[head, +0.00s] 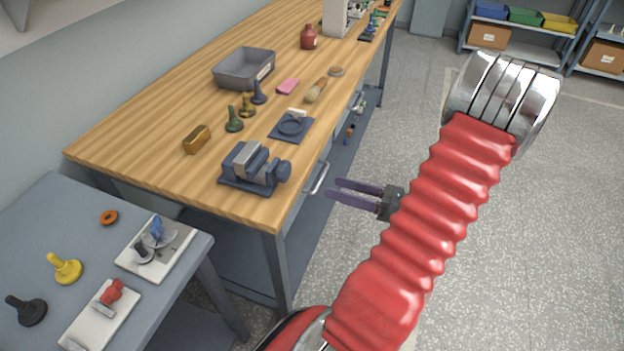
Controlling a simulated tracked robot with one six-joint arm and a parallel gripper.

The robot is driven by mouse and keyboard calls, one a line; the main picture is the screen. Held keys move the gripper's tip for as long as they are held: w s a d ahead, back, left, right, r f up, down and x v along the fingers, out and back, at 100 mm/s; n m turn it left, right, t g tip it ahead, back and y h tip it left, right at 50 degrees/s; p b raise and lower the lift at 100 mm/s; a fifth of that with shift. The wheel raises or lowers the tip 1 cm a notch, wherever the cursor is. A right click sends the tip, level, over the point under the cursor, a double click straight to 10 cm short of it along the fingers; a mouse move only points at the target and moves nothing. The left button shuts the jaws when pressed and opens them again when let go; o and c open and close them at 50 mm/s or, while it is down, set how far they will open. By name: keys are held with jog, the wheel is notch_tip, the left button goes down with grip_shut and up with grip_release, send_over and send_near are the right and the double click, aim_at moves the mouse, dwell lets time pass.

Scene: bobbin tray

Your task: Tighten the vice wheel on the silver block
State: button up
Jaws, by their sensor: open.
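A dark blue-grey vice (236,181) stands at the near right corner of the wooden bench. A silver block (252,158) appears to sit between its jaws; I cannot tell whether the jaws touch it on both sides. The round dark vice wheel (284,171) is at the vice's right end, towards the bench's front edge. My gripper (333,189) is open and empty, beyond the bench edge to the right of the wheel, clear of it in the picture. Its two dark fingers point left towards the vice.
A grey side table (58,220) stands at left.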

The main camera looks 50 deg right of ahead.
aim_at(288, 174)
jog(key=n, duration=0.5)
jog(key=shift+n, duration=0.3)
jog(key=shift+w, duration=0.2)
jog(key=shift+x, duration=6.8)
jog(key=shift+s+a, duration=0.1)
jog(key=shift+c, duration=0.3)
jog(key=c, duration=1)
jog(key=shift+m, duration=3.3)
